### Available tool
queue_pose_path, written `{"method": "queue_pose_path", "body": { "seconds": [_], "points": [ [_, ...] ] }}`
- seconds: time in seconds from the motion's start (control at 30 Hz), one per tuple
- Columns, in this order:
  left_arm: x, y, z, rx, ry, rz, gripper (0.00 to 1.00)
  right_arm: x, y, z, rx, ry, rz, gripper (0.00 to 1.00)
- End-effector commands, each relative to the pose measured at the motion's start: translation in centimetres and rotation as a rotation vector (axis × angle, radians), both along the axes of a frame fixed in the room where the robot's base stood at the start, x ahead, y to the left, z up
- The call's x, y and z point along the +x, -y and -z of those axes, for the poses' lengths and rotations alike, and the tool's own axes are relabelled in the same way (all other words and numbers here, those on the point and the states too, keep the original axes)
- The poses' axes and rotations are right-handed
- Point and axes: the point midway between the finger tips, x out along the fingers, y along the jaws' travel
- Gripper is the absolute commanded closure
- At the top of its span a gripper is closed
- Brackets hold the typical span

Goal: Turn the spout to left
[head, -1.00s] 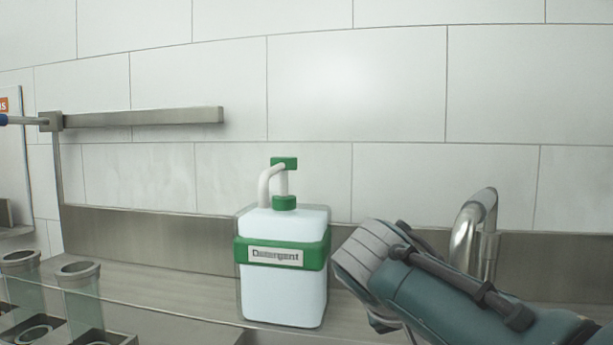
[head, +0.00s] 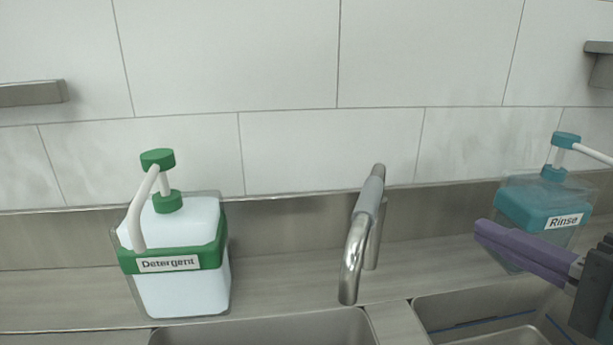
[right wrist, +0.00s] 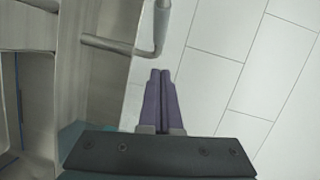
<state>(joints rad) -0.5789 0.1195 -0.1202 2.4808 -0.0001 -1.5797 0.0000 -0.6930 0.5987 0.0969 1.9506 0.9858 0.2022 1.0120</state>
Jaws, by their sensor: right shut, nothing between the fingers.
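The metal spout (head: 358,240) rises behind the sinks, between the two bottles, and its outlet end points toward me in the head view. It also shows at the top of the right wrist view (right wrist: 160,25), beyond my fingertips. My right gripper (head: 484,232) comes in from the right edge of the head view, to the right of the spout and in front of the rinse bottle. Its purple fingers are closed together and empty, apart from the spout. They also show in the right wrist view (right wrist: 160,75). My left gripper is out of view.
A detergent bottle (head: 185,290) with a green pump stands left of the spout. A blue rinse bottle (head: 527,195) stands to the right, partly covered by my gripper. Two sink basins lie in front, split by a divider (head: 393,322). A tiled wall stands behind.

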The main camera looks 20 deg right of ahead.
Motion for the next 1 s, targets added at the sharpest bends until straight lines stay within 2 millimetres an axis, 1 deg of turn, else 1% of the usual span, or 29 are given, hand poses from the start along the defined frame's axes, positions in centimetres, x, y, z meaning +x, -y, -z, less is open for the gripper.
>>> {"method": "queue_pose_path", "body": {
  "seconds": [0.17, 0.37, 0.63, 0.7, 0.8, 1.0],
  "points": [
    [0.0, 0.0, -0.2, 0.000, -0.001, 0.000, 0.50, 1.7, -0.1, 0.1, 0.004, 0.005, 0.002, 1.00],
    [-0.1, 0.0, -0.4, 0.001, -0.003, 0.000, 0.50, 5.2, -0.3, 0.6, 0.001, 0.004, 0.002, 1.00],
    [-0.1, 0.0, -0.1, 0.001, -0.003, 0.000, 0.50, 10.0, -0.6, 1.4, 0.000, 0.003, 0.001, 1.00],
    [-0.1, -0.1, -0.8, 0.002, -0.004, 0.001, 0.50, 10.7, -1.6, 1.5, 0.005, 0.000, 0.002, 1.00],
    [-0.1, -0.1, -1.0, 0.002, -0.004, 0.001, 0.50, 11.5, -2.6, 1.8, 0.004, 0.001, 0.001, 1.00],
    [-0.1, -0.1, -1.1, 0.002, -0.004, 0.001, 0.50, 12.3, -3.5, 2.2, -0.001, -0.001, 0.000, 1.00]
  ]
}}
